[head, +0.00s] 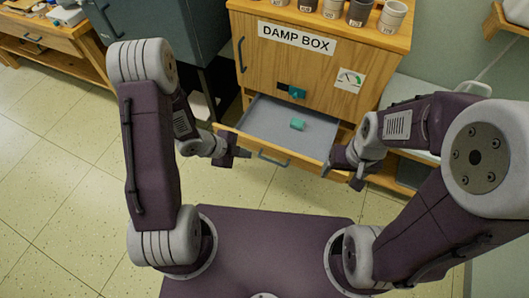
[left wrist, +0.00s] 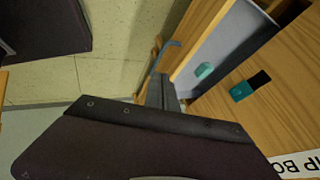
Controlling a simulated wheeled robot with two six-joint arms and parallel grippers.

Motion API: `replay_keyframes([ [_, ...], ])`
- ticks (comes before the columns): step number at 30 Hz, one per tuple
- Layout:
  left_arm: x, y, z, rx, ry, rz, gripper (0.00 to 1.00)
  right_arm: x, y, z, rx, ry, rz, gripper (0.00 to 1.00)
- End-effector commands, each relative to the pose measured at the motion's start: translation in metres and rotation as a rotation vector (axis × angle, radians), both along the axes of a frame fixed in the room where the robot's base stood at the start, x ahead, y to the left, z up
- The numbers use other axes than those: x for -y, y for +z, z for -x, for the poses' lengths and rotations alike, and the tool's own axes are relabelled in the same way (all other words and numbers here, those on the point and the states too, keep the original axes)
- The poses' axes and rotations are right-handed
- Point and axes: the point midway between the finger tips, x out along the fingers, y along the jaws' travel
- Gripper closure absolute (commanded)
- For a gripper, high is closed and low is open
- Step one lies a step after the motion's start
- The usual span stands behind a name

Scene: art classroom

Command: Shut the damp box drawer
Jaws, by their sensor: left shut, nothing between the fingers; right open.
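The damp box (head: 255,70) is a wooden cabinet with a "DAMP BOX" label. Its drawer (head: 262,112) stands pulled out, grey inside, with a blue-grey handle (head: 272,158) on its wooden front. A small teal block (head: 297,125) lies in the drawer; it also shows in the left wrist view (left wrist: 204,71). My left gripper (head: 245,154) is shut and empty at the left part of the drawer front, close to the handle. In the left wrist view its fingers (left wrist: 161,92) overlap the drawer front; contact is unclear. My right gripper (head: 343,174) is open near the drawer's right front corner.
Several labelled cups (head: 331,9) stand on top of the cabinet. A teal latch (head: 297,92) sits on the cabinet face above the drawer. A dark grey cabinet (head: 150,35) stands to the left. The tiled floor (head: 60,150) at left is clear.

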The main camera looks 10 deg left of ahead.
Motion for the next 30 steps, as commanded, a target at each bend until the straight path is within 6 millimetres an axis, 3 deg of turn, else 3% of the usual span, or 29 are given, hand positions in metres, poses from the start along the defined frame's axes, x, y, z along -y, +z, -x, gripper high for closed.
replay_keyframes([
  [15,0.052,-0.083,-0.032,-0.001,-0.002,-0.001,1.00,0.000,-0.031,0.000,0.000,0.000,0.000,0.25],
  [21,0.059,-0.077,-0.062,0.002,-0.001,0.000,1.00,0.000,-0.024,0.000,0.000,0.000,0.000,0.25],
  [30,0.061,-0.077,-0.070,0.000,0.001,-0.001,1.00,0.000,-0.024,0.000,0.000,0.000,0.000,0.25],
])
